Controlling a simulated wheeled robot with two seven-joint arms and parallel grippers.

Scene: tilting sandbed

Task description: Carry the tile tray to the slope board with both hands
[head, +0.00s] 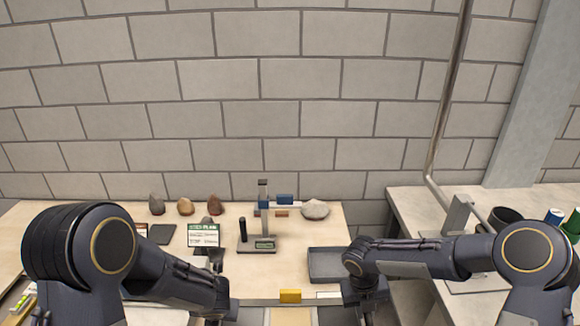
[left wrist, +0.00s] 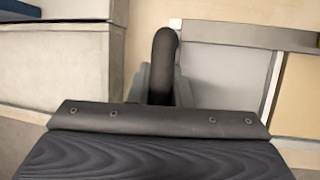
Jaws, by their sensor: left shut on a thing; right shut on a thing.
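The tile tray (head: 262,302) shows at the bottom edge of the head view, between my two arms; its near part is cut off. In the left wrist view a pale-framed grey and tan panel, seemingly the tray (left wrist: 272,85), lies right of a dark upright handle (left wrist: 164,55). My left gripper (left wrist: 160,90) is shut around that handle; in the head view it is mostly hidden below my left arm. My right gripper (head: 368,312) is at the tray's right side, shut, its grip point cut off by the frame. I cannot make out the slope board for sure.
A wooden table holds several stones (head: 185,206), a sign card (head: 203,235), a scale-like stand (head: 257,248), a pale rock (head: 315,208) and a grey shallow tray (head: 328,265). A yellow block (head: 290,296) is by the tray's far edge. A side bench (head: 410,205) stands right, a block wall behind.

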